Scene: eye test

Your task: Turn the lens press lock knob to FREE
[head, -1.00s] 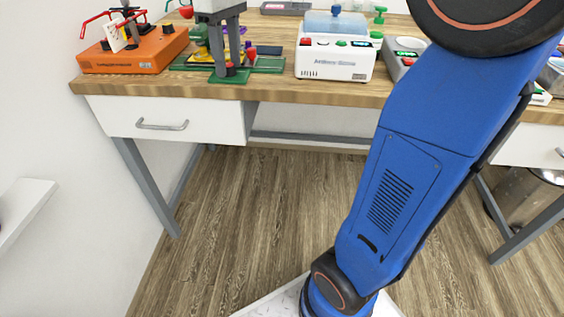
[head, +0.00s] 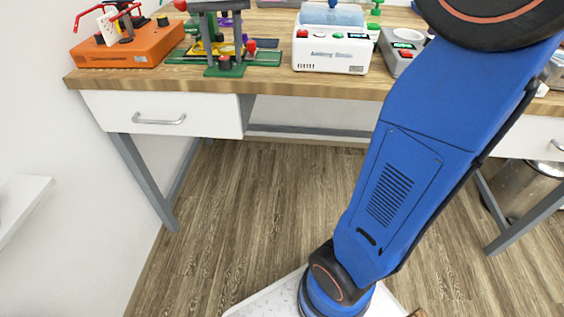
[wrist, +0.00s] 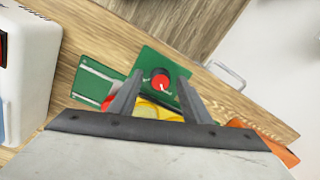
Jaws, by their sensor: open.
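The lens press lock knob (wrist: 160,81) is a round red knob with a pale mark, on a green plate (wrist: 150,61) in the wrist view. Small white marks beside it are too small to read, so I cannot tell its setting. In the head view the knob (head: 226,62) looks small and dark on the green base, below grey uprights. My gripper (wrist: 160,77) is open, one grey finger showing on each side of the knob. I cannot tell whether the fingertips are above it or around it. Nothing is between the fingers in their grip.
An orange device (head: 127,47) with red handles stands left of the press. A white machine (head: 329,55) and a grey unit (head: 402,52) stand to its right. Yellow and red parts lie close by the knob. A drawer (head: 160,113) is below the table edge.

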